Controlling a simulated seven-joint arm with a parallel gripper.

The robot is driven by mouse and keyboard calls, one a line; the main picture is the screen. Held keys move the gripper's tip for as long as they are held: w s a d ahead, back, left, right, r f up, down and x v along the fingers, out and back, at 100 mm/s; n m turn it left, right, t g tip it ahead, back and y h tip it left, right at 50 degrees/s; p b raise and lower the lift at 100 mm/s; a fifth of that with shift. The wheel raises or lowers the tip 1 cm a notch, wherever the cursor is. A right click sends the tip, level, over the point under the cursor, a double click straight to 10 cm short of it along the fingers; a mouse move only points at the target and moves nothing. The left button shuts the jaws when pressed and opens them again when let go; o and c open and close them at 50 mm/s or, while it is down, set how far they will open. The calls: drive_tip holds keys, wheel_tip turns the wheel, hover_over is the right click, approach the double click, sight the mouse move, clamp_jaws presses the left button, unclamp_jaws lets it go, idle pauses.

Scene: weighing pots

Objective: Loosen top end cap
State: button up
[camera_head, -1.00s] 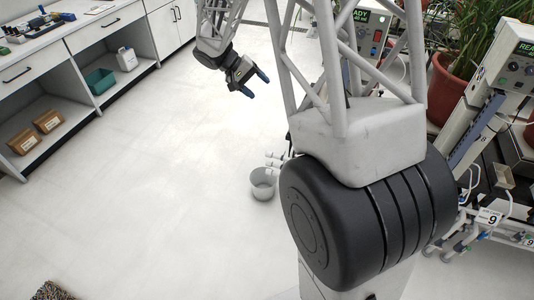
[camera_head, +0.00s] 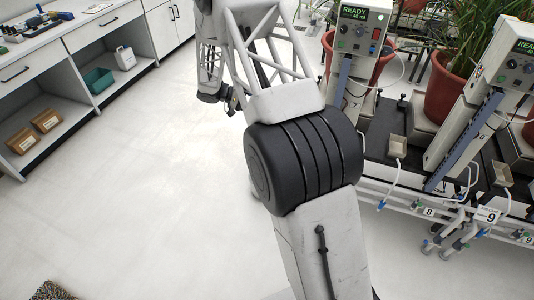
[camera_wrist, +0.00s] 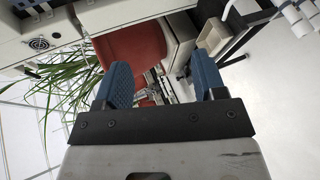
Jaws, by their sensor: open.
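My gripper shows in the wrist view (camera_wrist: 163,75), with two blue ribbed fingers spread apart and nothing between them. In the head view its fingers are hidden behind my arm. No end cap can be told for certain. Grey pipe fittings (camera_head: 452,237) with blue and green ends hang at the front edge of the bench at right in the head view, near the number 9 label (camera_head: 488,215). My gripper is well apart from them. White cylindrical parts (camera_wrist: 296,17) show at the top right of the wrist view, too cropped to identify.
Weighing units with READY displays (camera_head: 361,30) stand on the dark bench, with potted plants (camera_head: 447,90) behind. In the wrist view a red pot (camera_wrist: 134,48) lies beyond the fingers, with a cream tray (camera_wrist: 213,36) beside it. The floor (camera_head: 150,180) at left is clear.

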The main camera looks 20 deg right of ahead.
drive_tip(key=w+d+f+t+h, duration=0.1)
drive_tip(key=w+f+t+h, duration=0.1)
drive_tip(key=f, duration=2)
drive_tip(key=w+d+f+n+t+h, duration=0.1)
drive_tip(key=w+f+h, duration=0.4)
drive_tip(key=f, duration=1.6)
drive_tip(key=shift+f+n+t, duration=0.3)
drive_tip(key=shift+f+t, duration=0.05)
drive_tip(key=shift+t, duration=0.35)
drive_tip(key=shift+w+d, duration=0.1)
drive_tip(key=shift+d, duration=0.05)
drive_tip(key=shift+d+r, duration=0.2)
drive_tip(key=shift+d, duration=1.1)
drive_tip(key=shift+d+r, duration=0.15)
drive_tip(key=shift+d, duration=1.1)
drive_tip(key=shift+d+r, duration=0.2)
drive_tip(key=shift+d, duration=1.1)
drive_tip(key=shift+c, duration=0.5)
